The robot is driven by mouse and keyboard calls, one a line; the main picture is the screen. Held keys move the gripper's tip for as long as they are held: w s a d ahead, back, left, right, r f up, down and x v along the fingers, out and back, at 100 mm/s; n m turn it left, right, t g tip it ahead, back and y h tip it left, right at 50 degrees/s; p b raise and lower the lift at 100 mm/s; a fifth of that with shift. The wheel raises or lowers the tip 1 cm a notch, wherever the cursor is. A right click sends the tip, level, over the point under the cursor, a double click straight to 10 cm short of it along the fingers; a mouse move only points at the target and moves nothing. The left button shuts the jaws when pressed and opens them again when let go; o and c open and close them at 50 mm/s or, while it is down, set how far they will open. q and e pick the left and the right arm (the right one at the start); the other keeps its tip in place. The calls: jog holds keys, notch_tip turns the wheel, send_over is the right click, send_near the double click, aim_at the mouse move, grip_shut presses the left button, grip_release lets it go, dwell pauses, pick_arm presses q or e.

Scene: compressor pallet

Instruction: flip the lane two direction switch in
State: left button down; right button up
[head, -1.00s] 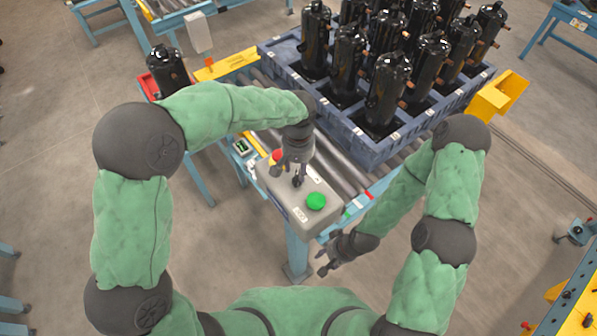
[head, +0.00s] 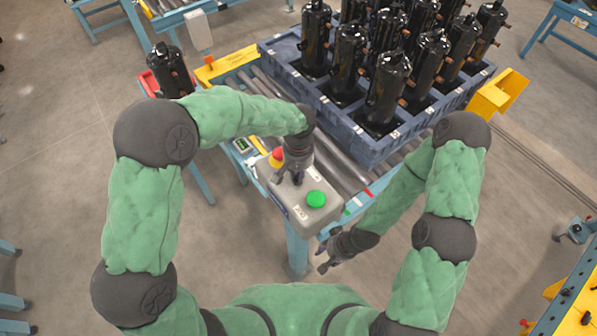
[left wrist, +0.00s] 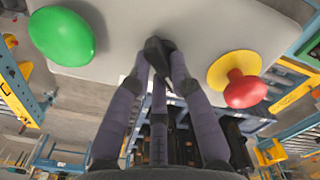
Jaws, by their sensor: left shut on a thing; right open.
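A grey control box (head: 322,217) stands at the front of the roller conveyor, with a green button (head: 316,199) on its near end and a red button (head: 277,154) on a yellow base at its far end. In the left wrist view the green button (left wrist: 62,36) is at left and the red button (left wrist: 245,90) at right. Between them is a black direction switch (left wrist: 156,46). My left gripper (head: 290,179) is shut on this switch, and its fingers hide part of it. My right gripper (head: 325,256) is open and empty, below and right of the box.
A blue pallet crate (head: 385,151) holding several black compressors sits on the conveyor rollers behind the box. One more compressor (head: 168,70) stands at the left by a red tray. A yellow bracket (head: 498,95) juts out at the right. The floor in front is clear.

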pick_arm(q)
jog(key=m, duration=0.3)
jog(key=shift+m+b, duration=0.4)
jog(key=m, duration=0.4)
jog(key=shift+s+a+m, duration=0.1)
jog(key=shift+m, duration=0.2)
jog(key=m, duration=0.4)
jog(key=shift+a+m, duration=0.1)
jog(key=shift+m, duration=0.2)
jog(key=m+p, duration=0.1)
jog(key=m, duration=0.3)
jog(key=shift+r+m, duration=0.1)
jog(key=shift+m, duration=0.3)
jog(key=c, duration=1.1)
grip_release()
